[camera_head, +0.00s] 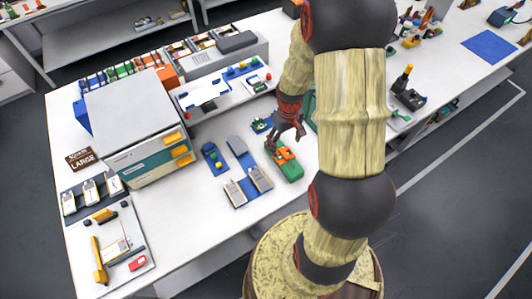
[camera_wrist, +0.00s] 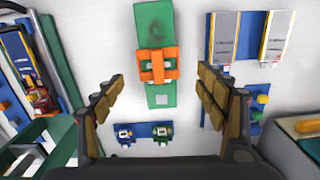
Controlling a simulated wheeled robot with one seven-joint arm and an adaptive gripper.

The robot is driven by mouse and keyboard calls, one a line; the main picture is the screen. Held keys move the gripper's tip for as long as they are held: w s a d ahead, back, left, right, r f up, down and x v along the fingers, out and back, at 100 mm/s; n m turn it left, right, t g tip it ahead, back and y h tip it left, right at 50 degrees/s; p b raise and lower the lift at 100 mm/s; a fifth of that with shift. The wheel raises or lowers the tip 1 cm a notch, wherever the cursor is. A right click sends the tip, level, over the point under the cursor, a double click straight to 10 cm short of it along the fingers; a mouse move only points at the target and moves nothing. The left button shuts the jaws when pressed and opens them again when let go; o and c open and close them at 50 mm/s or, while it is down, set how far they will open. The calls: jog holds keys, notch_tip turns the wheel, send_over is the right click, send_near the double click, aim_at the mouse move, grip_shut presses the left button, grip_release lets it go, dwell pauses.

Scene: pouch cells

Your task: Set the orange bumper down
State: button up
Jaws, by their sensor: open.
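The orange bumper (camera_wrist: 157,65) sits on a long green block (camera_wrist: 154,22) in the wrist view, lying across it. In the head view the orange bumper (camera_head: 286,153) rests on top of the green block (camera_head: 291,172) on the white table, right of the middle. My gripper (camera_wrist: 161,85) is open, its two fingers spread wide to either side of the green block. The bumper lies between and a little beyond the fingertips in the wrist view, and I see no contact. In the head view my gripper (camera_head: 288,140) is just behind the bumper, with the fingers partly hard to make out.
A small blue fixture (camera_head: 215,157) is further left. A large grey-topped machine (camera_head: 137,110) fills the table's left side. White table is bare at the front.

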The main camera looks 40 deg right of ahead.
aim_at(284, 153)
jog(key=shift+w, duration=0.15)
jog(key=shift+d+f+n, duration=0.1)
jog(key=shift+d+n, duration=0.2)
jog(key=shift+s+f, duration=0.2)
jog(key=shift+f, duration=0.15)
jog(key=shift+w+a+f, duration=0.15)
jog(key=shift+f, duration=0.7)
notch_tip(284, 153, down, 5)
jog(key=shift+f+b, duration=0.1)
jog(key=shift+b, duration=0.65)
jog(key=shift+c, duration=0.4)
jog(key=c, duration=0.8)
jog(key=shift+c, duration=0.3)
